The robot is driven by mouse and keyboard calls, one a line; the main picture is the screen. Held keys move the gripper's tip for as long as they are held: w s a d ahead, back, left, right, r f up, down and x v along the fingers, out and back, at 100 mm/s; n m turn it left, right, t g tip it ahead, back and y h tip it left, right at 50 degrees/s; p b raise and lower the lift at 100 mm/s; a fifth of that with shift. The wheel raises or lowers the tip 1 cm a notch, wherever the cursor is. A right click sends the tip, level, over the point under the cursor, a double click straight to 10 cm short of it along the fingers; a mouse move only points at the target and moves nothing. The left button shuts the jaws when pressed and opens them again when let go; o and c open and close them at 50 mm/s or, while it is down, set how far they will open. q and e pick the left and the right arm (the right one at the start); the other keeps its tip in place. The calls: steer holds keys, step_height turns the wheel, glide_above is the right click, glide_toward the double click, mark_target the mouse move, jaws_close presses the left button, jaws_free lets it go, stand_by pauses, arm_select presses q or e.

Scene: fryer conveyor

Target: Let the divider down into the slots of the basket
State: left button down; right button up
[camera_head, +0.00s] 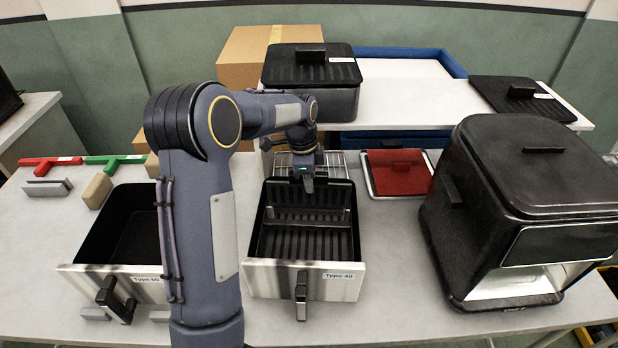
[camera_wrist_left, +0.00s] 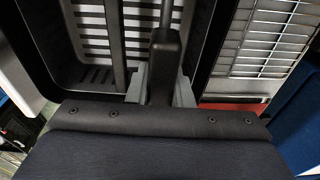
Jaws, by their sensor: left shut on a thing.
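The basket (camera_head: 260,285) is a black drawer with a steel front, labelled Typo 40, in the middle of the table. Its ribbed floor also shows in the left wrist view. The divider (camera_head: 308,215) is a dark grey plate standing crosswise inside the basket. My left gripper (camera_head: 307,183) is over the back part of the basket, pointing down. In the left wrist view its fingers are shut on the divider's black handle (camera_wrist_left: 165,65). The basket's slots are not clear, and I cannot tell whether the divider's ends sit in them. My right gripper is not in view.
Another black basket (camera_head: 85,270) stands left, partly behind my arm. A wire rack (camera_head: 333,163) lies behind the middle basket, and a red tray (camera_head: 398,175) is right of it. A black fryer (camera_head: 540,170) fills the right side. A lidded black basket (camera_head: 335,100) stands on the back shelf.

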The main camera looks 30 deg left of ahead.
mark_target(310, 206)
arm_select(q)
steer(key=shift+f+b, duration=2.5)
steer(key=shift+f, duration=1.25)
steer(key=c, duration=1.2)
jaws_free()
steer(key=r, duration=0.7)
steer(key=shift+s+a+r, duration=0.2)
steer(key=shift+a+r, duration=0.15)
steer(key=shift+a, duration=0.05)
steer(key=shift+s, duration=0.1)
